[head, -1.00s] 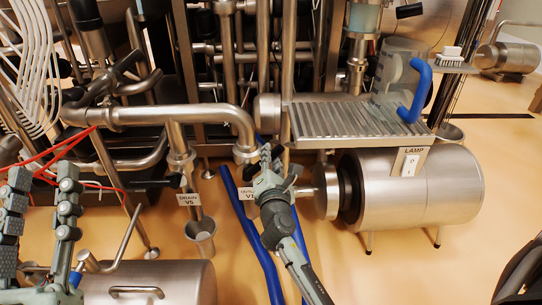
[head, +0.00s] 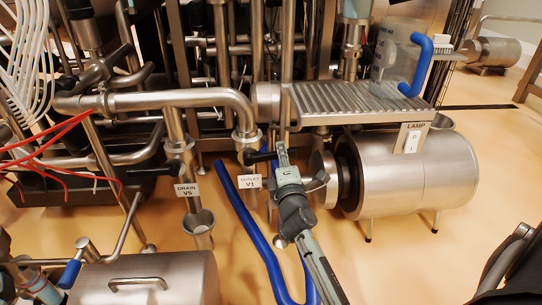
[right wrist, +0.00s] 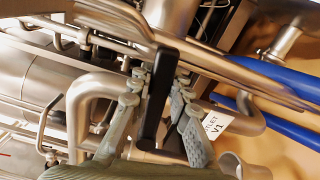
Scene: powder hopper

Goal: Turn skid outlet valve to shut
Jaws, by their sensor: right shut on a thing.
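The outlet valve, tagged V1 (head: 249,181), hangs under the bent steel pipe at the centre of the head view. Its black lever (head: 262,157) sticks out to the right, roughly level. My right gripper (head: 281,150) is at the lever's right end. In the right wrist view, my right gripper (right wrist: 160,82) is shut on the black lever (right wrist: 158,100), with a finger on each side; the V1 tag (right wrist: 216,122) is just beside it. My left gripper is out of view.
The drain valve tag V5 (head: 186,190) and a steel cup (head: 198,222) are to the left. A blue hose (head: 250,225) runs below. A steel motor (head: 400,180) with a lamp switch (head: 412,140) and a ribbed shelf (head: 355,103) stand to the right.

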